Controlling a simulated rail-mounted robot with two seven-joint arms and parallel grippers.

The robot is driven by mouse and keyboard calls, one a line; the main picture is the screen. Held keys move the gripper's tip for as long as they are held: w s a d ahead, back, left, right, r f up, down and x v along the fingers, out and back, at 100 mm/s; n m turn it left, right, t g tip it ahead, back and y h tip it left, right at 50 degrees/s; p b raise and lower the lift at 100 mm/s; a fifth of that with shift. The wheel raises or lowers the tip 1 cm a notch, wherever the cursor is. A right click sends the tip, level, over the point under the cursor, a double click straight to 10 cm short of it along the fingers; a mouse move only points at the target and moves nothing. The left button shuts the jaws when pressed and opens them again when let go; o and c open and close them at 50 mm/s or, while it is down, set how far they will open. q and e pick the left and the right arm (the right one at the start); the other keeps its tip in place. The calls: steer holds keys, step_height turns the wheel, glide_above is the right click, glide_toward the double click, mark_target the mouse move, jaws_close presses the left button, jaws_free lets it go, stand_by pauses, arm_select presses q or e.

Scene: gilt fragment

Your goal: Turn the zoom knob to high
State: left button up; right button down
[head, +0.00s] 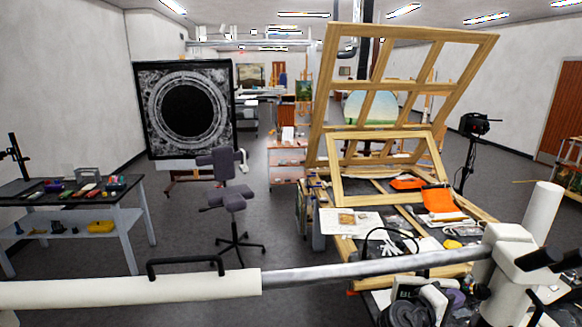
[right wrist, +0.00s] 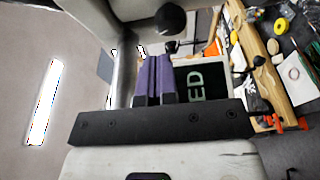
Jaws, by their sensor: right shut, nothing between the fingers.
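A white microscope head (head: 515,250) hangs at the front right of the head view, with black eyepieces at its right. A round black knob (right wrist: 170,19) shows on its pale body (right wrist: 138,8) at the top of the right wrist view. I cannot read a setting on it. My right gripper (head: 458,298) is low beneath the microscope head, partly hidden among dark parts. In the right wrist view its purple fingers (right wrist: 153,62) are together and empty, just short of the knob, with a visible gap. My left gripper is not in view.
A pale boom with a grey rod (head: 370,270) crosses the front of the head view. A side table (head: 75,195) and an office chair (head: 230,200) stand left. The floor between is clear.

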mark_target(482, 292)
steer(key=shift+s+d+p, duration=0.15)
steer(key=shift+s+d, duration=0.05)
steer(key=shift+d, duration=0.85)
steer(key=shift+s+d+p, duration=0.1)
steer(key=shift+s+d, duration=0.05)
steer(key=shift+d, duration=0.95)
steer(key=shift+s+d+p, duration=0.15)
steer(key=shift+s+d, duration=0.05)
steer(key=shift+d, duration=0.85)
steer(key=shift+f, duration=0.1)
steer(key=shift+w+d+f, duration=0.1)
steer(key=shift+w, duration=0.05)
